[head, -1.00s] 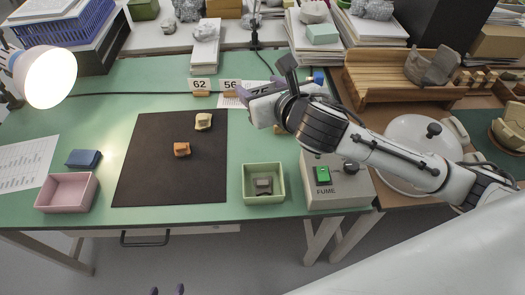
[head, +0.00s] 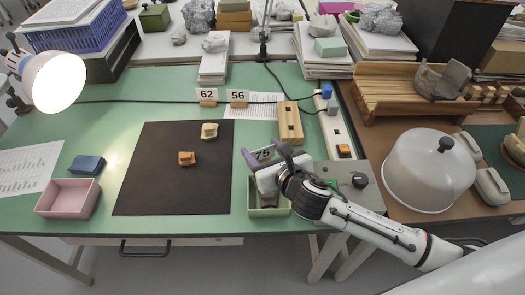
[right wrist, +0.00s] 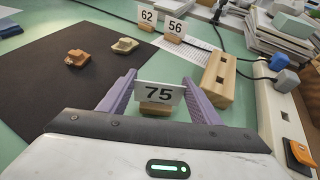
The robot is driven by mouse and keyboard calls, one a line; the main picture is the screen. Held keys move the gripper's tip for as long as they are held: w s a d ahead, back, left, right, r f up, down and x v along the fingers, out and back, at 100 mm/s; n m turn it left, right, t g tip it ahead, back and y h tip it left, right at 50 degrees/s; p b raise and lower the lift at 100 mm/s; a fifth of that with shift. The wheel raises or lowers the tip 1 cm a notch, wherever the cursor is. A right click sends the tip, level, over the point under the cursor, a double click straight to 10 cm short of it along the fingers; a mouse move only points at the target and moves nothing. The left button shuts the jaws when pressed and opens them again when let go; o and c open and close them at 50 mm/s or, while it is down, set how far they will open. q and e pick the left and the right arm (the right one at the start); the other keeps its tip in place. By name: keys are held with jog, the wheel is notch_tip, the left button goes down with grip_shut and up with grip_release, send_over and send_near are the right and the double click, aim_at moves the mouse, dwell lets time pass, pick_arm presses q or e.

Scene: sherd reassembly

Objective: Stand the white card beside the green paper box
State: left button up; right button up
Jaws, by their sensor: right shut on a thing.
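The white card marked 75 shows in the head view (head: 263,154) and the right wrist view (right wrist: 159,94). It is upright in a small wooden foot (right wrist: 156,108). My right gripper (right wrist: 160,82) is shut on it, with a purple finger on each side. In the head view the gripper and card are over the back of the green paper box (head: 269,212). The gripper and wrist hide part of the box, and a dark grey sherd shows inside. I cannot tell the card's exact height above the table. My left gripper is not in view.
Cards 62 (head: 207,94) and 56 (head: 237,96) stand at the back. A wooden block with holes (head: 289,122) and a power strip (head: 337,125) are to the right. A grey control box (head: 366,182) adjoins the green box's right. The dark mat (head: 150,180) holds two sherds.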

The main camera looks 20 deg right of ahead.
jog(key=shift+f, duration=0.15)
jog(key=o, duration=1)
jog(key=shift+r, duration=0.3)
jog(key=p+v, duration=0.1)
jog(key=v, duration=1.1)
jog(key=shift+f, duration=0.1)
